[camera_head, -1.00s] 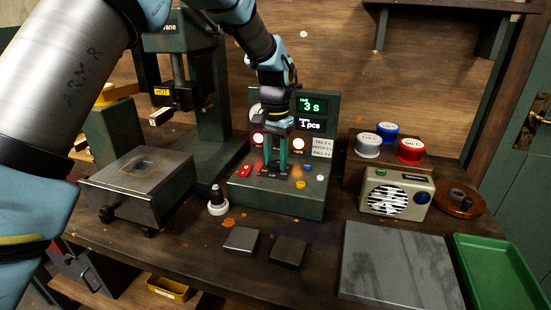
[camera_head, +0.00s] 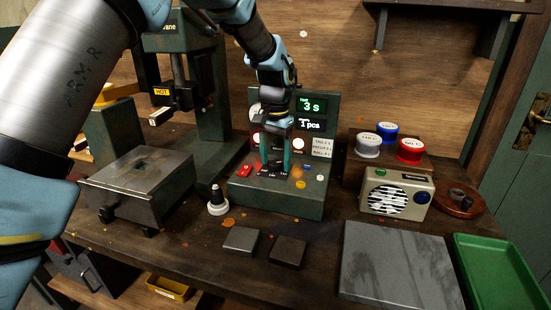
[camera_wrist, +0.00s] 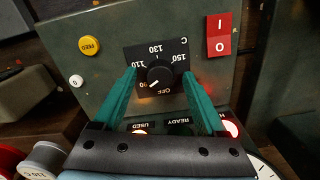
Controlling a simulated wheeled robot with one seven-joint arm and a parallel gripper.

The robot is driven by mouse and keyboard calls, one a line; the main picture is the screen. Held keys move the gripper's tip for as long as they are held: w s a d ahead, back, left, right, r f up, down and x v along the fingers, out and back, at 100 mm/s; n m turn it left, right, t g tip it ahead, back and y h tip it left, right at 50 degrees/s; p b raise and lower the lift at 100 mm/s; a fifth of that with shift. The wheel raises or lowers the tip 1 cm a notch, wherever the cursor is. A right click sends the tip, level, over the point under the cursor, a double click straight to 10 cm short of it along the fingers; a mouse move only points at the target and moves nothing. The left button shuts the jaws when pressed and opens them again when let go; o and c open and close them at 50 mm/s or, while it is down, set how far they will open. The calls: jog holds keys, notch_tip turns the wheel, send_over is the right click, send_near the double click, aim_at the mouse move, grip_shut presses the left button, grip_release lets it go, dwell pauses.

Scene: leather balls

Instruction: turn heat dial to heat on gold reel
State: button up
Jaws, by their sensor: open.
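The heat dial is a black knob (camera_wrist: 160,75) on a black plate marked 110, 130, 150 and OFF. Its white mark points to the lower left in the wrist view, between OFF and 110. My gripper (camera_wrist: 162,100) is open, with one teal finger on each side of the knob; I cannot tell whether they touch it. In the head view my gripper (camera_head: 275,165) reaches down to the green control box (camera_head: 275,198), partly hiding the dial. A gold-yellow round thing (camera_head: 118,93) behind the left arm link may be the gold reel; it is partly hidden.
A red I/O switch (camera_wrist: 218,34) and yellow FEED button (camera_wrist: 90,46) flank the dial. The press plate (camera_head: 140,180) stands left. Silver (camera_head: 368,148), blue (camera_head: 388,130) and red (camera_head: 410,150) reels and a radio (camera_head: 397,195) stand right. A grey slab (camera_head: 395,265) lies in front.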

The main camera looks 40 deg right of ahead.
aim_at(276, 163)
notch_tip(276, 163, up, 11)
jog(key=b, duration=0.2)
dwell(0.3)
jog(key=shift+s+f, duration=0.1)
jog(key=shift+f, duration=0.05)
dwell(0.4)
